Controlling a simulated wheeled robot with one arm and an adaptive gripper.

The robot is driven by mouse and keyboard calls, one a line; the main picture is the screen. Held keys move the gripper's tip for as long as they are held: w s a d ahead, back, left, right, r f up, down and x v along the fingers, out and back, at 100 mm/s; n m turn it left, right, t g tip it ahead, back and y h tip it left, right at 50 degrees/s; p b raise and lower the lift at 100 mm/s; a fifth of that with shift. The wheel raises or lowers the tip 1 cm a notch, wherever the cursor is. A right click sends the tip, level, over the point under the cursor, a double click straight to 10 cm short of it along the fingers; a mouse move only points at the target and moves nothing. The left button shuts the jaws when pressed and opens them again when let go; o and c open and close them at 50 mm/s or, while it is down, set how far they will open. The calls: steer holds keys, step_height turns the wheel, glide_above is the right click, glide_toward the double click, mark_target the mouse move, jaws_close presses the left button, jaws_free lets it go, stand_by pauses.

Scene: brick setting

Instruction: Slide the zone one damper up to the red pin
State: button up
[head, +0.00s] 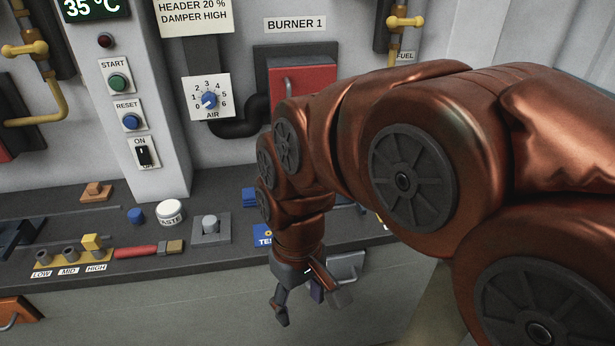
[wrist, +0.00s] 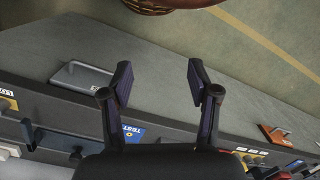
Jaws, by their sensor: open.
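My gripper (head: 312,306) hangs open and empty in front of the counter's front edge, below the blue test card. The wrist view shows its two fingers (wrist: 160,80) spread, with nothing between them. I cannot pick out a zone one damper or a red pin for certain in either view. A yellow block (head: 91,242) sits at the HIGH end of a strip marked LOW, MID and HIGH, left of my gripper. My own arm covers the right part of the head view and hides much of the counter there.
The counter (head: 205,262) holds a red-handled brush (head: 140,251), a white lidded jar (head: 170,212) and a grey block with a knob (head: 211,228). A blue test card (wrist: 131,132) lies near its edge. A grey handle (wrist: 80,77) and an orange one (wrist: 274,134) stick out from the front.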

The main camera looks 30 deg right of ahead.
steer(key=w+d+n+t+y, duration=0.1)
steer(key=w+d, duration=0.2)
steer(key=w, duration=0.3)
steer(key=w+d+r+t, duration=0.1)
steer(key=w+d, duration=0.2)
steer(key=w, duration=0.4)
steer(key=w+d+n+t+y, duration=0.1)
steer(key=w+d, duration=0.2)
steer(key=w, duration=0.3)
steer(key=w+d+f+n+t, duration=0.1)
steer(key=w+d, duration=0.4)
steer(key=d, duration=0.3)
steer(key=w+d+f+n+t, duration=0.1)
steer(key=w+d, duration=0.5)
steer(key=d, duration=0.3)
steer(key=shift+h, duration=0.4)
steer(key=shift+a+p+x, duration=0.1)
steer(key=shift+p+x, duration=0.15)
steer(key=shift+x, duration=1.55)
steer(key=shift+a+p+x, duration=0.15)
steer(key=shift+p+x, duration=0.05)
steer(key=shift+x, duration=1.65)
jaws_close()
